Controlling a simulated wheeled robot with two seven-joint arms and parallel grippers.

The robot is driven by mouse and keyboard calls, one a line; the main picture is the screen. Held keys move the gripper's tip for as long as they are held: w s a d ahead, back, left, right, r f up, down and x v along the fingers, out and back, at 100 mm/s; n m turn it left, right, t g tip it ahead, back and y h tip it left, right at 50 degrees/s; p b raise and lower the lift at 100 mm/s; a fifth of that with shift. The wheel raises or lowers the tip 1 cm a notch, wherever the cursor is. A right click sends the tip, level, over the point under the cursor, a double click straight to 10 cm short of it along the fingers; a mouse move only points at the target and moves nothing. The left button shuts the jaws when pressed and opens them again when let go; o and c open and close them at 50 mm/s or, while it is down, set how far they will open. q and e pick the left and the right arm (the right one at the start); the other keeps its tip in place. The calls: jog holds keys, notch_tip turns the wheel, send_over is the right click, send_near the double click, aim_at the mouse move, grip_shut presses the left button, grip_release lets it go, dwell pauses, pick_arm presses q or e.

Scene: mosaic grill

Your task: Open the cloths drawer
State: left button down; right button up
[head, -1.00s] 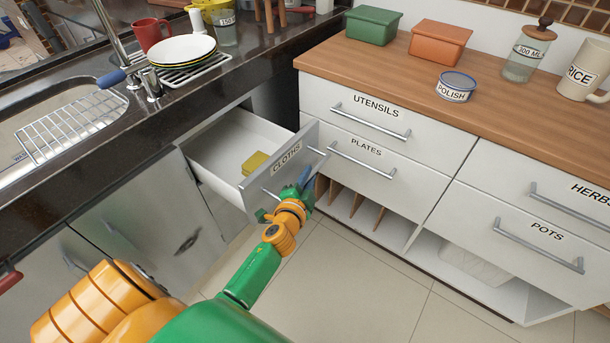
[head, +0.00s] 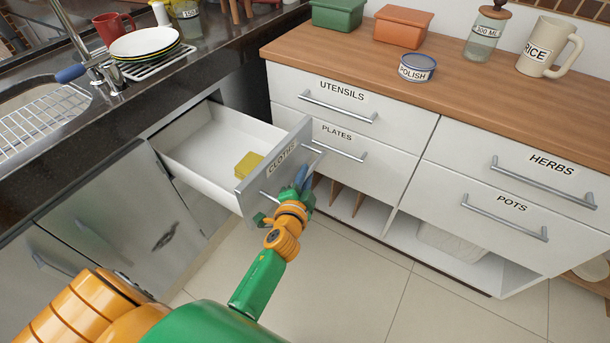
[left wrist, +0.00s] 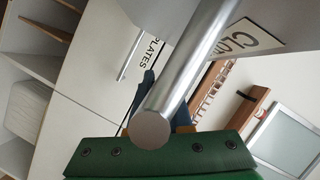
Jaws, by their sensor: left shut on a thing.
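The cloths drawer (head: 215,150) stands pulled out under the sink counter, with its label on the front panel and a yellow folded cloth (head: 248,165) inside. My left gripper (head: 296,190) is at the drawer's front, shut on the bar handle (head: 268,197). In the left wrist view the handle (left wrist: 190,65) runs close between the fingers, with the green gripper body (left wrist: 160,155) below it and part of the label behind. The fingertips are partly hidden by the handle and wrist. My right gripper is not in view.
The counter with the utensils drawer (head: 338,102), plates drawer (head: 338,143) and pots drawer (head: 500,210) stands close to the right of the open drawer. Open shelves lie below. The tiled floor (head: 350,285) in front is clear.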

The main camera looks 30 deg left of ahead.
pick_arm(q)
jog(key=c, duration=0.8)
grip_release()
jog(key=shift+c, duration=0.2)
jog(key=v, duration=0.7)
